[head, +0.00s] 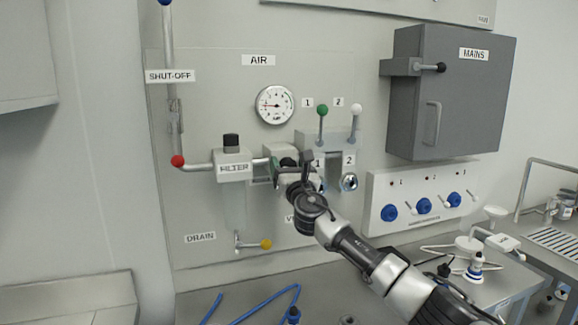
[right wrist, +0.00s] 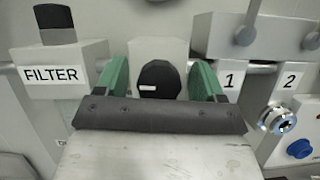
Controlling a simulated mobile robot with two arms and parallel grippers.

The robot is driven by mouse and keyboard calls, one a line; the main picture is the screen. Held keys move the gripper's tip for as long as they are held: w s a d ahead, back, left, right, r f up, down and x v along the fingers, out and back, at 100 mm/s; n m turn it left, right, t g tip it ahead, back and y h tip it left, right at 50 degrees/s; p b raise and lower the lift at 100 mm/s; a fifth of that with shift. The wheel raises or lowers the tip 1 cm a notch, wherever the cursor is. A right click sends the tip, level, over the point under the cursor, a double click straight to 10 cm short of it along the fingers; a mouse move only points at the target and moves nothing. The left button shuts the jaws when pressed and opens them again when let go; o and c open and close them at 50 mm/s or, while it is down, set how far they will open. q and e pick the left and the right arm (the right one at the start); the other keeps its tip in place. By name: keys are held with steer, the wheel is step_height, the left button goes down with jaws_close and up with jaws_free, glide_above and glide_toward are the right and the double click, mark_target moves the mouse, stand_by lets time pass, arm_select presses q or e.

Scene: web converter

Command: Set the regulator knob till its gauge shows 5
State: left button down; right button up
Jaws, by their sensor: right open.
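The regulator knob (right wrist: 159,79) is black and round, on the front of a pale block (right wrist: 150,48). In the right wrist view it sits between the two green fingers of my right gripper (right wrist: 160,82), which is open. I see space on both sides of the knob, more on the right. In the head view my right gripper (head: 288,170) is at the regulator and partly hides the knob. My left gripper is not in view.
The filter (head: 233,166) stands left of the regulator. Levers with a green knob (head: 322,110) and a white knob (head: 356,109) rise to the right. A drain valve with a yellow knob (head: 265,244) is below. The grey mains box (head: 450,95) juts out at right.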

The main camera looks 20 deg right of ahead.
steer(key=c, duration=0.9)
steer(key=shift+m, duration=0.3)
